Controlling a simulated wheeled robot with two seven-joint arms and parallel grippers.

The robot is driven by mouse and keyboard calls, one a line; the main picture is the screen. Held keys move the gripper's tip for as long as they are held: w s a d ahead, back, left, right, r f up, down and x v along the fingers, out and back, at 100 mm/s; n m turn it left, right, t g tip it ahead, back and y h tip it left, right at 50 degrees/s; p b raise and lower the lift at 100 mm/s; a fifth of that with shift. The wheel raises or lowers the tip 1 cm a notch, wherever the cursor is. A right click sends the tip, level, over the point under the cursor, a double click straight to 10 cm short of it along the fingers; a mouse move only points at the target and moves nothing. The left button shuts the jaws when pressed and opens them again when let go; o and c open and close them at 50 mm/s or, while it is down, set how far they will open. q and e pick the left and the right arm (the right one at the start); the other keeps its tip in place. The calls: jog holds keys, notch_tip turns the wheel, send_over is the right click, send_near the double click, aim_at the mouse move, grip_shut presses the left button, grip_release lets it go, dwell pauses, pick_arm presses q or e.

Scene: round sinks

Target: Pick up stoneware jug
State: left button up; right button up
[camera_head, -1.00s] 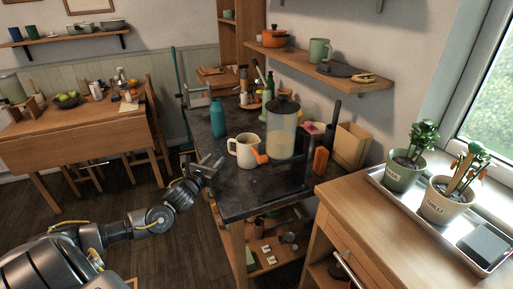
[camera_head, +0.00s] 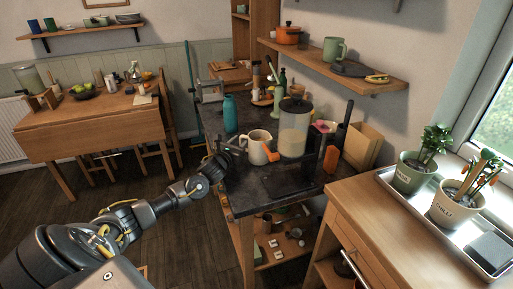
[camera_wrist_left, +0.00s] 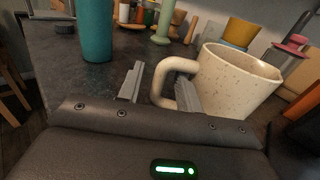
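The stoneware jug (camera_head: 258,149) is cream and speckled. It stands upright on the dark worktop (camera_head: 243,190), its handle facing my left gripper. My left gripper (camera_head: 233,146) is at the worktop's left edge, just left of the jug. In the left wrist view, the jug (camera_wrist_left: 240,85) fills the right side. The left gripper's fingers (camera_wrist_left: 158,72) are apart there, with nothing held between them. The right finger overlaps the handle's opening, and the left finger is left of the handle. I cannot tell whether a finger touches it. My right gripper is out of view.
A teal bottle (camera_head: 230,113) stands behind the jug, left of the fingers in the wrist view. A wall shelf (camera_head: 345,70) hangs above. The worktop's front is mostly clear.

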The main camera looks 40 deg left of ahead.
pick_arm(q)
jog(key=shift+w+a, duration=0.15)
jog(key=shift+w, duration=0.5)
grip_shut()
dwell(0.9)
jog(key=shift+r, duration=0.1)
